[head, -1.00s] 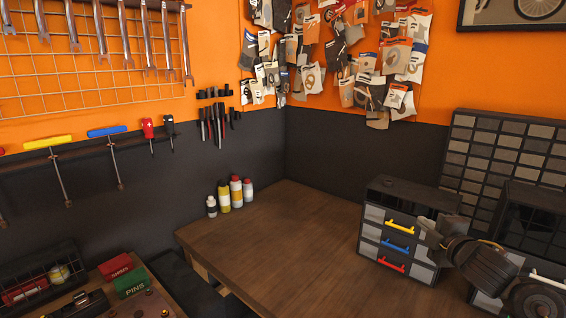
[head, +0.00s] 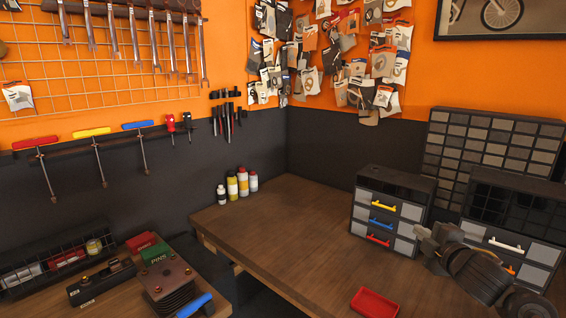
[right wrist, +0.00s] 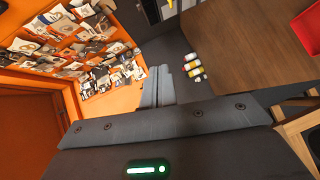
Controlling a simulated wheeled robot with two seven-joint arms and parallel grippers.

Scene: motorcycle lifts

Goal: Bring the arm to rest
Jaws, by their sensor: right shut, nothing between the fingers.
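My right arm reaches in from the lower right of the head view. Its gripper (head: 428,240) is in front of the small drawer cabinet (head: 388,214) with yellow, blue and red handles, near its right side. In the right wrist view the two grey fingers (right wrist: 158,88) lie together, shut with nothing between them. I cannot tell from these views how far the gripper is from the cabinet. My left gripper is not in view.
A second cabinet (head: 510,244) with a white handle stands behind my right arm. A red tray (head: 374,303) lies at the bench's front. Several bottles (head: 237,184) stand in the back corner. The middle of the wooden bench (head: 290,225) is clear.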

